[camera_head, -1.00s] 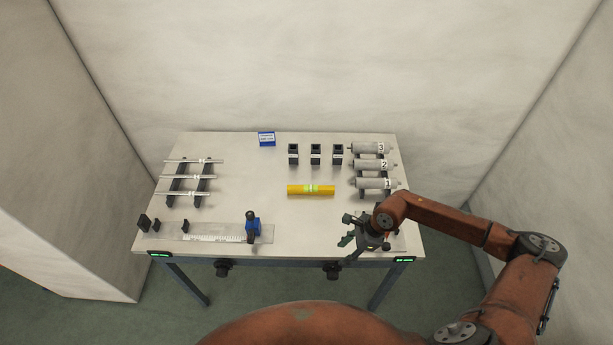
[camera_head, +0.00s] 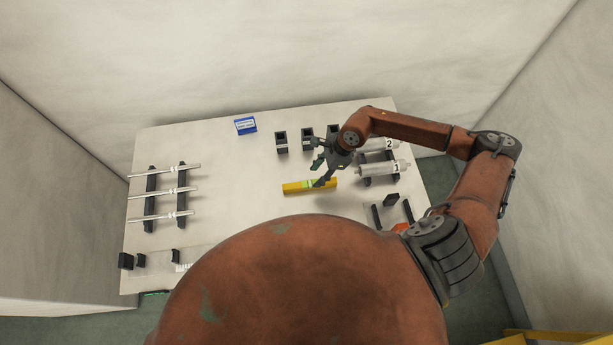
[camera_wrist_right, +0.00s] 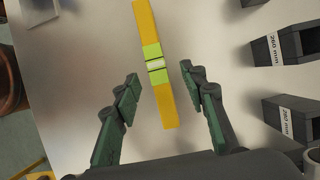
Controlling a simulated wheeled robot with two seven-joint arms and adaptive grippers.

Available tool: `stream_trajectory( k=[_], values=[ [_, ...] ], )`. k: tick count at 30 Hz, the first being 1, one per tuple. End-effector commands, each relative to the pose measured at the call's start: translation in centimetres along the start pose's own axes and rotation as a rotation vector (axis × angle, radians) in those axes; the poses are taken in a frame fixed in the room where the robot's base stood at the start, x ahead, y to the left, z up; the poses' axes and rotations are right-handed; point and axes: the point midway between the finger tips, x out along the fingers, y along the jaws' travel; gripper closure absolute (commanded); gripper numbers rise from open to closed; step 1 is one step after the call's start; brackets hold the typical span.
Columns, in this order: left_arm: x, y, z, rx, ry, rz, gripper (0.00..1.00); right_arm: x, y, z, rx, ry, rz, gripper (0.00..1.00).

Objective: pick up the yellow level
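The yellow level (camera_head: 298,188), a yellow bar with a green middle section, lies on the table near its centre. In the right wrist view the level (camera_wrist_right: 146,30) runs lengthwise between the fingers, and they do not touch it. My right gripper (camera_head: 320,172) is over the level's right half and hides part of it in the head view. In the right wrist view its green fingers (camera_wrist_right: 160,92) are spread apart and empty. My left gripper is not in view.
Black blocks (camera_head: 281,142) stand behind the level. Numbered grey cylinders (camera_head: 378,169) lie to the right. A rack with thin rods (camera_head: 165,190) is at the left. A blue sign (camera_head: 245,126) stands at the back. The table (camera_head: 225,185) is clear left of the level.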

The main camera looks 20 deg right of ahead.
Motion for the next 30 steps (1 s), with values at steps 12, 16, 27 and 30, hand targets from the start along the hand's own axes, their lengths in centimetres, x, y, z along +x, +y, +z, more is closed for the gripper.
stream_trajectory(
  k=[12,16,27,30],
  values=[
    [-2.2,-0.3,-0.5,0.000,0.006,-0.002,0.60,5.1,0.3,0.5,0.000,-0.001,0.003,0.61],
    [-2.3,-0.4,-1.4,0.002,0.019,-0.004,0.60,6.5,0.3,0.3,0.000,0.000,0.002,0.61],
    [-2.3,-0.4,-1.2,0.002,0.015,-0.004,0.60,6.8,0.3,0.2,0.000,0.000,0.000,0.68],
    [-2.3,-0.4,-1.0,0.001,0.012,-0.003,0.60,6.8,0.3,0.2,0.000,0.000,0.000,0.75]
  ],
)
